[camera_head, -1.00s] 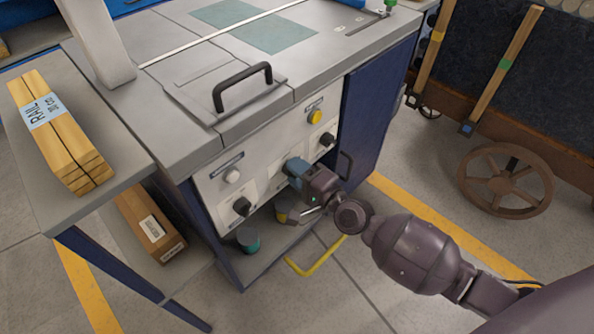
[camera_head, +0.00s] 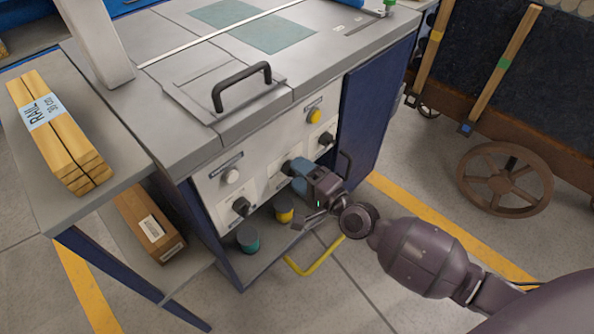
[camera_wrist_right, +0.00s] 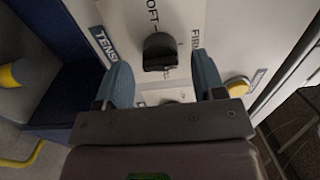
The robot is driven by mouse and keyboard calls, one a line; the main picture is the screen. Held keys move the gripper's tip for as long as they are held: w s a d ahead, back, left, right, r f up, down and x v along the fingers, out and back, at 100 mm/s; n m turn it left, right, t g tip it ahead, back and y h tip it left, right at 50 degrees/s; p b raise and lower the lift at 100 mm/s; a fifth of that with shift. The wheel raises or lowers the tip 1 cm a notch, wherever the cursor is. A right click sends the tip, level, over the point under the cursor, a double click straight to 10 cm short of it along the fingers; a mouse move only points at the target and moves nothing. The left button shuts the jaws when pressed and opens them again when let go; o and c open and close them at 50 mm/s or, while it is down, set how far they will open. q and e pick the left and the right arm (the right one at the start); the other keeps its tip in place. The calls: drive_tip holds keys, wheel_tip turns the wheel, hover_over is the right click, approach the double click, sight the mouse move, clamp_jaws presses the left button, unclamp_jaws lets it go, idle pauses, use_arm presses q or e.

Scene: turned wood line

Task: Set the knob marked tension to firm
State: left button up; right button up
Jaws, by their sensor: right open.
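In the head view the knob (camera_head: 287,168) shows just left of my right gripper (camera_head: 298,177). My right gripper is open, its blue fingers on either side of the knob in the wrist view; I see no clear contact. My left gripper is not in view.
The panel (camera_head: 262,180) also bears a lower-left black knob (camera_head: 241,206), a right black knob (camera_head: 326,139), a white button (camera_head: 232,175) and a yellow button (camera_head: 314,116). Teal (camera_head: 248,236) and yellow (camera_head: 284,211) pots stand on the shelf below. A black handle (camera_head: 242,85) rises above.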

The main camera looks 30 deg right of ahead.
drive_tip(key=v, duration=0.9)
drive_tip(key=shift+s, duration=0.2)
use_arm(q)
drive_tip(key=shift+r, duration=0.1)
use_arm(e)
drive_tip(key=shift+r, duration=0.1)
drive_tip(key=s+r+n+g+h+p, duration=0.1)
drive_tip(key=s+r+n+g+p, duration=0.1)
drive_tip(key=s+r+n+p, duration=0.75)
use_arm(q)
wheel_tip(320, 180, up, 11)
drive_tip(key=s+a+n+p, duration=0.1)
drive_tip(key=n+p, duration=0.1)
drive_tip(key=p, duration=0.7)
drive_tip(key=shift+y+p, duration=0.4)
use_arm(e)
drive_tip(key=s+d+n+g+h, duration=0.1)
drive_tip(key=s+n+g+h, duration=0.1)
drive_tip(key=s, duration=0.7)
drive_tip(key=s+d+r+n+g+h, duration=0.1)
drive_tip(key=s+d+n+g+h, duration=0.1)
drive_tip(key=s, duration=0.7)
drive_tip(key=shift+s+r+n+h, duration=0.15)
drive_tip(key=shift+r+n+h, duration=0.2)
drive_tip(key=shift+n+h, duration=0.4)
